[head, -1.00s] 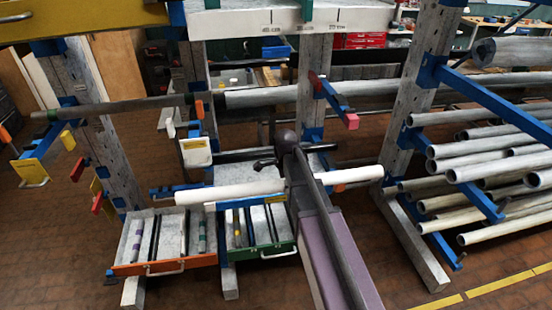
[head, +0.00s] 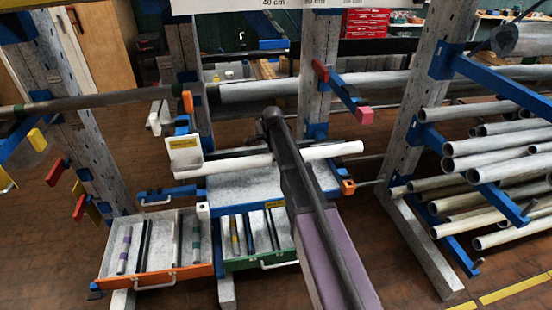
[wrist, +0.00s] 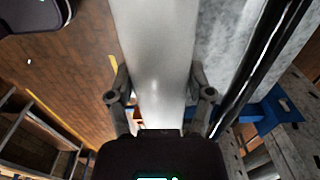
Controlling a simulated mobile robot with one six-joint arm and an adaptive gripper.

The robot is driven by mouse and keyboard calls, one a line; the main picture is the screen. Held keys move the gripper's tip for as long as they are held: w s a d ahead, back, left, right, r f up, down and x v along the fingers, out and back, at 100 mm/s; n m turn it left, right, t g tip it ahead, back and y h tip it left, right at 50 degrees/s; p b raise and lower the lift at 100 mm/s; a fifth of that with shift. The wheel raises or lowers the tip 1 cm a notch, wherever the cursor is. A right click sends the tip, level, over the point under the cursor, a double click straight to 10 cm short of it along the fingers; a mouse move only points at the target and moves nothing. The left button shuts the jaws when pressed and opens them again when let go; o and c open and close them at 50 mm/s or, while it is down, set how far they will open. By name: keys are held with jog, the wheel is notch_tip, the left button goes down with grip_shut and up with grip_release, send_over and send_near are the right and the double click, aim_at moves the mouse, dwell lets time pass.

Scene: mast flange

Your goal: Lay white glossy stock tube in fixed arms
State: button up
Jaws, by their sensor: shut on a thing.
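The white glossy tube (head: 235,164) is held roughly level above the grey shelf board, its middle hidden behind my arm and its right part (head: 335,151) showing beyond. Its left end is close to a white holder with a yellow label (head: 185,150); I cannot tell if they touch. In the wrist view my gripper (wrist: 161,98) is shut around the tube (wrist: 155,50), one finger on each side. In the head view the fingers are hidden. Blue arms stick out of the posts, one with an orange tip (head: 348,187) below the tube's right end. I cannot tell which are the fixed arms.
Two open drawers, orange-fronted (head: 160,278) and green-fronted (head: 258,262), sit below the tube. A rack of several grey pipes (head: 490,160) stands at the right. A red-and-pink-tipped blue arm (head: 345,95) juts out above. A long grey pipe (head: 260,90) crosses behind.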

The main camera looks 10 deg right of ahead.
jog(key=shift+d, duration=0.1)
jog(key=shift+d, duration=0.25)
jog(key=shift+f, duration=0.1)
jog(key=shift+f+b, duration=4.6)
jog(key=shift+b, duration=0.15)
jog(key=o, duration=1.3)
